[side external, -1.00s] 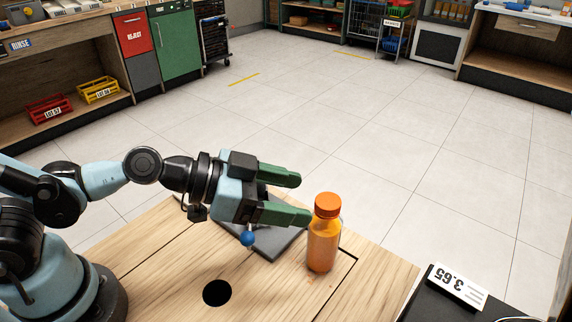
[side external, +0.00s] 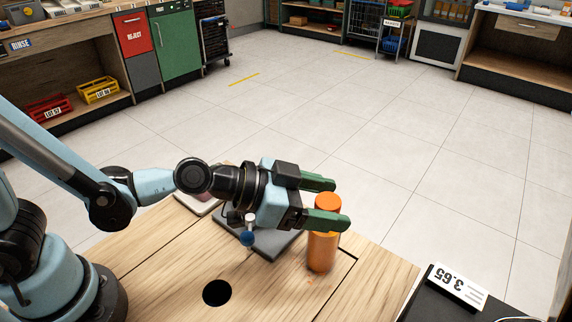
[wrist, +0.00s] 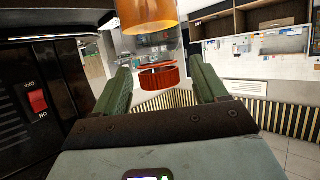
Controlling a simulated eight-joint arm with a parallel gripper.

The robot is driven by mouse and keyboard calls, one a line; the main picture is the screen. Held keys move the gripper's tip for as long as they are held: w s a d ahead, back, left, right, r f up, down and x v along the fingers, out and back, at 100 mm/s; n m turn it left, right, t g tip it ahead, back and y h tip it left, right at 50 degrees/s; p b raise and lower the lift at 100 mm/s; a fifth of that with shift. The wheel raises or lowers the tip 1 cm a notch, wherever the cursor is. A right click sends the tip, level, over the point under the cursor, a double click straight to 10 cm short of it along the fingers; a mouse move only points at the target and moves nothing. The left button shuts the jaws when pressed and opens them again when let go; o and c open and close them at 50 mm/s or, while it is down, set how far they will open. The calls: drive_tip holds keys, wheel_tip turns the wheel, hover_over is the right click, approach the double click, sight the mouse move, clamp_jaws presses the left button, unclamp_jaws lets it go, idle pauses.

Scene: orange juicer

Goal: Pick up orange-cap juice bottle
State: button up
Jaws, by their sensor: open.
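The juice bottle (side external: 321,252) with its orange cap (side external: 326,201) stands upright near the right edge of the wooden counter (side external: 165,270). My gripper (side external: 342,204) is open, with green fingers at the height of the bottle's upper part. In the side view the near finger crosses in front of the bottle below the cap, and the far finger is behind. In the wrist view the bottle (wrist: 147,12) appears upside down, its orange cap (wrist: 158,77) between the spread fingers (wrist: 158,66) with gaps on both sides. The near finger hides the bottle's neck in the side view.
A dark grey plate (side external: 278,245) lies on the counter under my gripper. A round hole (side external: 216,293) is in the counter. A price card (side external: 458,286) stands on a black surface at lower right. A black machine with a red switch (wrist: 38,99) shows at left in the wrist view.

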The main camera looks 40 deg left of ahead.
drive_tip(key=shift+x, duration=1.2)
clamp_jaws()
